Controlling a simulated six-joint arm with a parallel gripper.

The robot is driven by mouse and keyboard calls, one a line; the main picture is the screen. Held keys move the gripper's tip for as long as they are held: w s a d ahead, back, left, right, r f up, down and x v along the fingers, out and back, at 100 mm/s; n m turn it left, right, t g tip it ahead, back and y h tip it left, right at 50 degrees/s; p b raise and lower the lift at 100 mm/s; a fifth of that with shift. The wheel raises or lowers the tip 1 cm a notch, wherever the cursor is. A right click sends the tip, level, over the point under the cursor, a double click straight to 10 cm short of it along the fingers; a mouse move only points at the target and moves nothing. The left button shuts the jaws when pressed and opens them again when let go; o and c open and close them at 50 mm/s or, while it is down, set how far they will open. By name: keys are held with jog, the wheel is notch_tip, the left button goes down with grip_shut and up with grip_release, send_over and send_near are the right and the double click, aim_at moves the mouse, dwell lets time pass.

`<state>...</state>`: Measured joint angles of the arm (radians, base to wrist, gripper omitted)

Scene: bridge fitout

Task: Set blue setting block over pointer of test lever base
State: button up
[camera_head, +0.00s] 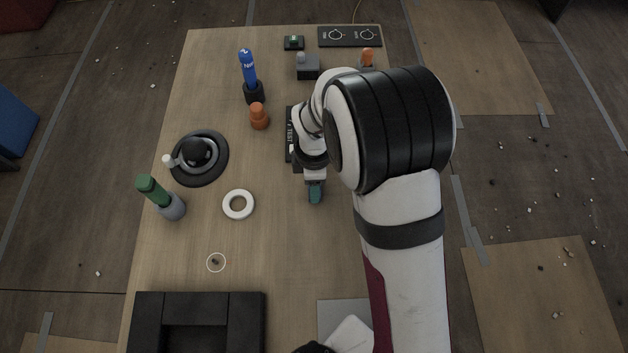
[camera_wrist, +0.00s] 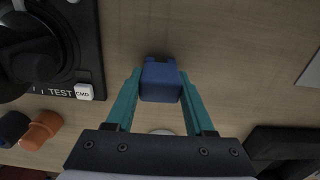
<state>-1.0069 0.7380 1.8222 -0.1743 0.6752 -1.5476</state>
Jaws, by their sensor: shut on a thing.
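The blue setting block (camera_wrist: 160,82) sits between the teal fingers of my gripper (camera_wrist: 160,85), which is shut on it. A dark notch shows at its upper edge in the wrist view. In the head view my gripper (camera_head: 315,192) is just below the test lever base, and the block cannot be made out there. The test lever base (camera_wrist: 88,45) is a black plate lettered TEST with a white CMD tag, left of the block in the wrist view. In the head view my arm covers most of the base (camera_head: 290,140). I cannot clearly make out its pointer.
A white ring (camera_head: 238,205), an orange peg (camera_head: 259,117), a blue-handled stand (camera_head: 249,75), a black ball lever on a round base (camera_head: 199,157) and a green-topped cylinder (camera_head: 160,197) stand to the left. A black tray (camera_head: 250,320) lies at the front. The table between is clear.

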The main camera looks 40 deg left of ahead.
grip_shut()
jog(key=shift+r, duration=3.55)
jog(key=shift+w, duration=0.1)
jog(key=w+d+r+m, duration=0.9)
jog(key=w+d+m, duration=0.2)
jog(key=d+m, duration=0.15)
jog(key=w+d+r+m, duration=0.1)
jog(key=d+r+m, duration=0.4)
jog(key=d, duration=0.5)
jog(key=d+r+m, duration=0.5)
jog(key=d+m, duration=0.4)
jog(key=d, duration=0.2)
jog(key=shift+w+d+r+m, duration=0.3)
jog(key=shift+w+r+m, duration=0.05)
jog(key=shift+r, duration=0.05)
